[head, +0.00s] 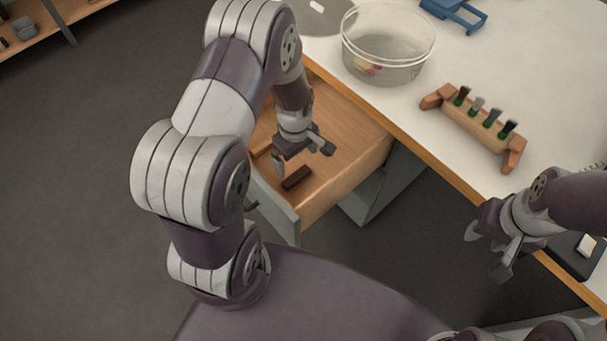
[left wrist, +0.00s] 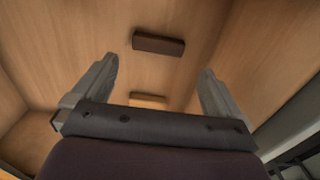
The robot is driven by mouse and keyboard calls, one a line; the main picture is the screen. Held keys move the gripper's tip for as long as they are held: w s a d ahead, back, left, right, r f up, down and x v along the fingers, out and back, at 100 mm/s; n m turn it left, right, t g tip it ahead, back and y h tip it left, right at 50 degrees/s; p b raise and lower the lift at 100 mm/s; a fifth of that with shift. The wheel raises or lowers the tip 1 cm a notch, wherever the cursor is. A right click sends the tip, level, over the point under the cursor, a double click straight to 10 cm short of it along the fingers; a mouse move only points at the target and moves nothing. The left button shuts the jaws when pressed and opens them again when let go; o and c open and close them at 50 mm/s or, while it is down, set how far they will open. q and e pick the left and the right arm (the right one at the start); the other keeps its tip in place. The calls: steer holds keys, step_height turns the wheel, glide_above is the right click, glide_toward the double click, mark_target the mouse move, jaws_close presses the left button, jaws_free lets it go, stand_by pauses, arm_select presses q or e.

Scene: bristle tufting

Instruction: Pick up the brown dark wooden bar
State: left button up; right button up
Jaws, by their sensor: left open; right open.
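The dark brown wooden bar (head: 297,177) lies on the floor of an open drawer (head: 345,158). In the left wrist view the bar (left wrist: 158,44) lies beyond the fingertips, roughly centred between them. My left gripper (head: 303,160) is open and empty above the drawer, just above and behind the bar. Its two fingers also show in the left wrist view (left wrist: 158,72), apart from the bar. My right gripper (head: 487,252) is open and empty near the table's front edge, away from the drawer.
A lighter wooden piece (left wrist: 148,97) lies in the drawer too. The drawer front (head: 275,207) and side walls surround the bar closely. On the white table (head: 400,108) stand a glass bowl (head: 388,45), a wooden holder with several dark-tipped tufts (head: 475,130) and a blue object (head: 455,12).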

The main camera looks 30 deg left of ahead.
mark_target(296, 176)
arm_select(q)
steer(key=f+b, duration=0.1)
steer(key=f, duration=0.3)
steer(key=f+b, duration=0.1)
steer(key=f, duration=0.4)
steer(key=shift+w+a+f, duration=0.2)
steer(key=shift+f, duration=0.1)
steer(key=c, duration=0.7)
